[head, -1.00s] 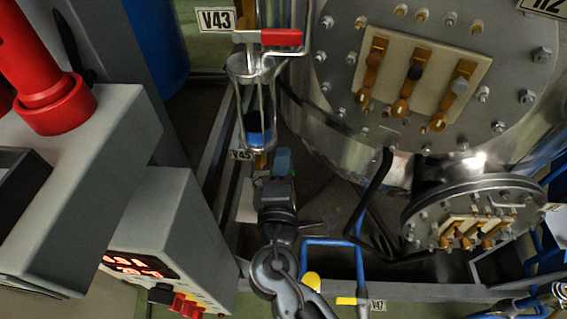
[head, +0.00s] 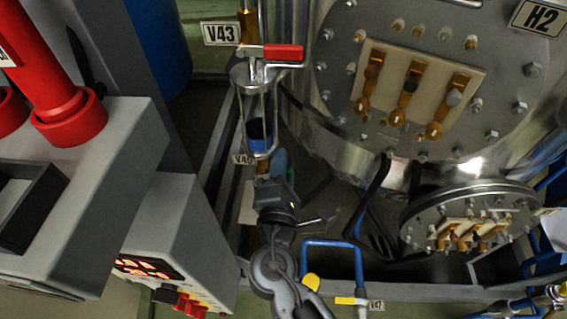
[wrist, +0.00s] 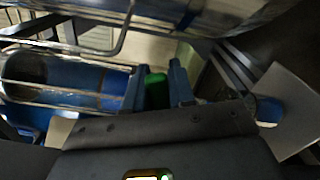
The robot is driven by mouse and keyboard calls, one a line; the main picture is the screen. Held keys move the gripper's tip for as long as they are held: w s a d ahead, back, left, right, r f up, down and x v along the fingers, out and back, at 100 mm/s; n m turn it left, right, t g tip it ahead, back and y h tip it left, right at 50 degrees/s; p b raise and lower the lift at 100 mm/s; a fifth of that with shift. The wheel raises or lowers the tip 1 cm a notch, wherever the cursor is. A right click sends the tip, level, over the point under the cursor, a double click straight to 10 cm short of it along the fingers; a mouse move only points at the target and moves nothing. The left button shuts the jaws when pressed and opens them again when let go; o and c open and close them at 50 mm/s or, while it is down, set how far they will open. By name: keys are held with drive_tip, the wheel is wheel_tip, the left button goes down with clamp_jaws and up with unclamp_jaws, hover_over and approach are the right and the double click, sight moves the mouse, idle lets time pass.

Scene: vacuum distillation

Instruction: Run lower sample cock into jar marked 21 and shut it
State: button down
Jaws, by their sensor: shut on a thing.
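In the head view my gripper (head: 283,178) is just below a caged glass vessel (head: 242,100), beside the partly hidden V45 label (head: 241,159). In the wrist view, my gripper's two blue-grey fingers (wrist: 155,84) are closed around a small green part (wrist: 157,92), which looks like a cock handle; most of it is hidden. The vessel has dark blue contents (head: 257,132) at its bottom. It also shows in the wrist view (wrist: 60,78), to the left of the fingers. Above it is a red-handled cock (head: 283,52) near the V43 label (head: 221,34). I cannot make out a jar marked 21.
A large steel vessel with a bolted flange (head: 345,100) stands to the right. A smaller flange (head: 470,215) is below it. Blue pipe (head: 335,243) and a yellow-handled cock near label V47 (head: 376,306) lie below right. Grey cabinets (head: 95,170) crowd the left.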

drive_tip(key=c, duration=1.3)
unclamp_jaws()
